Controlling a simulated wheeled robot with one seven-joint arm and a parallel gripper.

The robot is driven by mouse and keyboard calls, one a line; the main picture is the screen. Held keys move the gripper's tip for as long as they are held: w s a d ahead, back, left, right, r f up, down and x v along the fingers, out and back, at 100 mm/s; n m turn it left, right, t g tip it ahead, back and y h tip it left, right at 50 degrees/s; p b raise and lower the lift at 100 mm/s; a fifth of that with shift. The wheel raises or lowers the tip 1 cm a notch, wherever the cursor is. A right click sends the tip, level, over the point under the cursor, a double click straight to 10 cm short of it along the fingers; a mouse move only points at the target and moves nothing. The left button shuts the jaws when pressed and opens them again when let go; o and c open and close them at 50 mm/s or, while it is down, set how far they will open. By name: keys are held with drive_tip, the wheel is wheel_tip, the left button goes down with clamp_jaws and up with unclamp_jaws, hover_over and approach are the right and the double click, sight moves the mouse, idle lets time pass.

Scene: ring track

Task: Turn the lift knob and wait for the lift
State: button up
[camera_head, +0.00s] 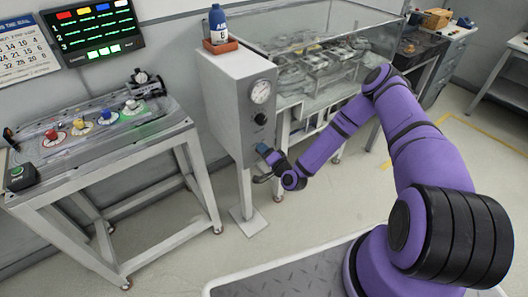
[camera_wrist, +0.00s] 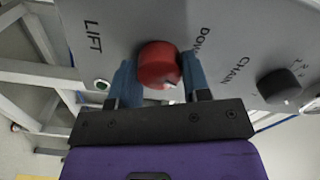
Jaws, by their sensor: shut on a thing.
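The grey control box (camera_head: 236,95) stands on a post in the middle of the head view, with a round gauge and a black knob on its front. In the wrist view, the red lift knob (camera_wrist: 158,60) sits on the panel between the labels LIFT and DOWN, the latter partly covered. My gripper (camera_wrist: 160,80) is shut on this knob, one blue finger on each side. A pale mark shows at the knob's lower edge. In the head view my gripper (camera_head: 264,150) is at the box's lower front, and hides the red knob.
A black knob (camera_wrist: 279,86) labelled CHAIN and a small round lamp (camera_wrist: 102,84) flank the red knob. A clear-walled tank (camera_head: 310,60) with metal parts stands behind the box. A bench (camera_head: 100,140) with coloured knobs is at left, below a lit screen (camera_head: 93,31).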

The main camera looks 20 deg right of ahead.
drive_tip(key=shift+m, duration=0.5)
drive_tip(key=o, duration=0.9)
drive_tip(key=shift+s+d, duration=0.1)
drive_tip(key=shift+s, duration=0.05)
drive_tip(key=v, duration=1)
drive_tip(key=shift+s, duration=0.3)
drive_tip(key=shift+d, duration=0.1)
